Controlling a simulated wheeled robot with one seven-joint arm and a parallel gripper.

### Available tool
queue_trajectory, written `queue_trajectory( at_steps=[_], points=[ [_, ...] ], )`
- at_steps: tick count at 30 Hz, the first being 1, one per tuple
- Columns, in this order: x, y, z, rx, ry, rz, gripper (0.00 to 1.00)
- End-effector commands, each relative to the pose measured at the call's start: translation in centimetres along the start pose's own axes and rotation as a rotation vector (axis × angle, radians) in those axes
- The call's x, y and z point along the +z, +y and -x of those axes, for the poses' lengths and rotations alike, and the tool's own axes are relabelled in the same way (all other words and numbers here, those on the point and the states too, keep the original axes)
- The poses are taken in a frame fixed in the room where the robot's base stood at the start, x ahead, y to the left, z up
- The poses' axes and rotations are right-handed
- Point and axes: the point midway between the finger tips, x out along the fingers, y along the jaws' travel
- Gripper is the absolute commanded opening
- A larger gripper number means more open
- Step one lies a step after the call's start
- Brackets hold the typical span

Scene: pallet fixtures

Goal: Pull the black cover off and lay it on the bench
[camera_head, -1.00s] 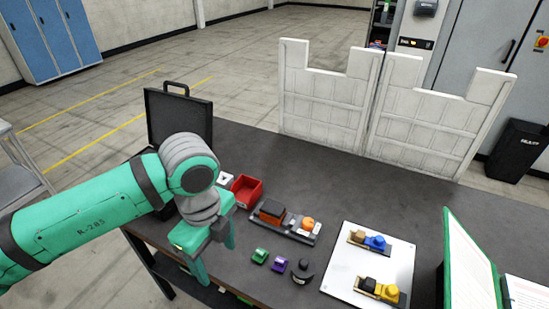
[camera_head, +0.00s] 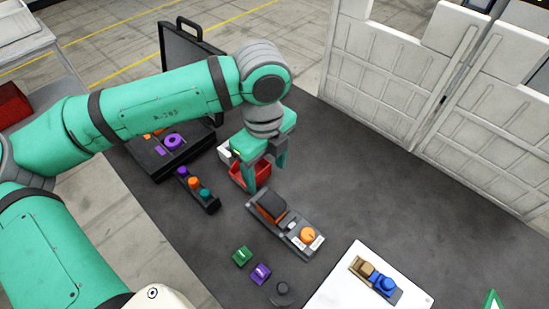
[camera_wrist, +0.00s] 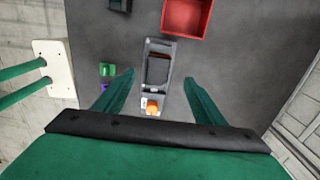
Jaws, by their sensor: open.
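A grey fixture (camera_head: 290,229) lies on the dark bench (camera_head: 370,180). On its upper-left end is a black cover (camera_head: 270,205), with orange showing along its side. An orange round piece (camera_head: 307,235) sits at its other end. In the wrist view the fixture (camera_wrist: 152,90) and the black cover (camera_wrist: 157,70) lie below and between my fingers. My gripper (camera_head: 266,172) is open and empty, above the bench at the upper left of the cover, overlapping the red bin in the head view. Its two fingers (camera_wrist: 158,77) are wide apart in the wrist view, and I see no contact with the cover.
A red bin (camera_head: 236,174) stands just behind the fixture. A tray with purple, orange and teal knobs (camera_head: 213,206) is to the left. Green (camera_head: 242,256) and purple (camera_head: 260,273) blocks and a white board (camera_head: 345,290) lie in front. The bench's right side is clear.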

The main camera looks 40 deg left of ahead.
Motion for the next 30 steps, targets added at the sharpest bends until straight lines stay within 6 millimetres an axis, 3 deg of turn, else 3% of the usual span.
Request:
queue_trajectory(
  at_steps=[18, 30],
  points=[
    [-0.2, -0.1, -8.9, 0.001, 0.001, -0.004, 0.64],
    [-0.1, -0.1, -10.4, 0.000, 0.000, -0.003, 0.64]
  ],
)
